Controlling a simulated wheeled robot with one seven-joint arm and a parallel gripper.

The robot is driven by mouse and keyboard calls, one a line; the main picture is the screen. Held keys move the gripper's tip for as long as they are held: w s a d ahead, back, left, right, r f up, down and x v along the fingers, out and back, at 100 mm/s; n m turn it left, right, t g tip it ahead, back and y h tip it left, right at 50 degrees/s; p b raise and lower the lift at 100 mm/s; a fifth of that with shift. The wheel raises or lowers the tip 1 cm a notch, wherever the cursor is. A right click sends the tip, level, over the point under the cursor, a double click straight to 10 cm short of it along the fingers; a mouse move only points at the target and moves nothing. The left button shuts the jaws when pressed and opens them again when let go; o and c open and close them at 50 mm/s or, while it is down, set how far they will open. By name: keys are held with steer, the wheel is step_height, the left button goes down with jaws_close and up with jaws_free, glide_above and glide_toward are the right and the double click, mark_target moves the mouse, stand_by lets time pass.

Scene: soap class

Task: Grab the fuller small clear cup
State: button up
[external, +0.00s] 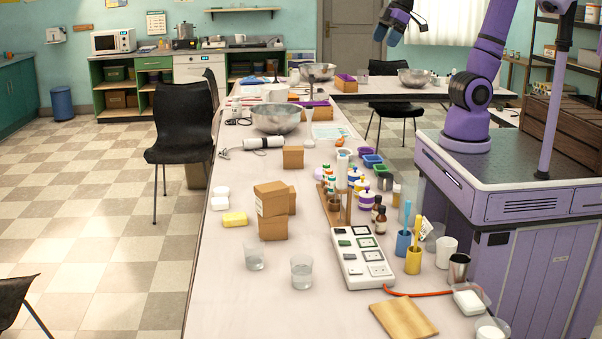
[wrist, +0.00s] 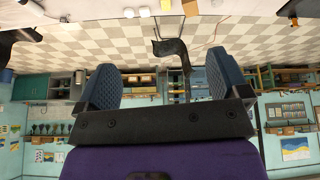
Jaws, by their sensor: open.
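Two small clear cups stand upright on the long table near its front left. The left cup (external: 254,257) holds some clear liquid. The right cup (external: 302,272), a little nearer the camera, also holds clear liquid, and its level looks somewhat higher, though the difference is hard to judge. My gripper (external: 391,28) is high up at the top of the external view, far behind and above the cups, partly cut off by the frame. In the wrist view my gripper (wrist: 162,74) has its two blue fingers wide apart with nothing between them. Neither cup can be made out in the wrist view.
Brown boxes (external: 272,210) stand behind the cups, with a yellow sponge (external: 235,219) to their left. A white tray device (external: 361,258) is right of them, with bottles and coloured holders beyond. A wooden board (external: 403,319) lies front right. The table front left is clear.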

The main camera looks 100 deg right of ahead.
steer(key=w+a+f+n, duration=0.1)
steer(key=w+a+f, duration=0.1)
steer(key=w+a, duration=0.35)
steer(key=w+a+f+n, duration=0.1)
steer(key=w+a+f, duration=0.2)
steer(key=w, duration=0.5)
steer(key=n+g+y, duration=0.2)
steer(key=n+y, duration=0.1)
steer(key=n, duration=0.2)
glide_above(296, 283)
steer(key=s+d, duration=0.3)
step_height(296, 283, down, 43)
steer(key=shift+x, duration=3)
steer(key=shift+w+d, duration=0.1)
steer(key=c, duration=1)
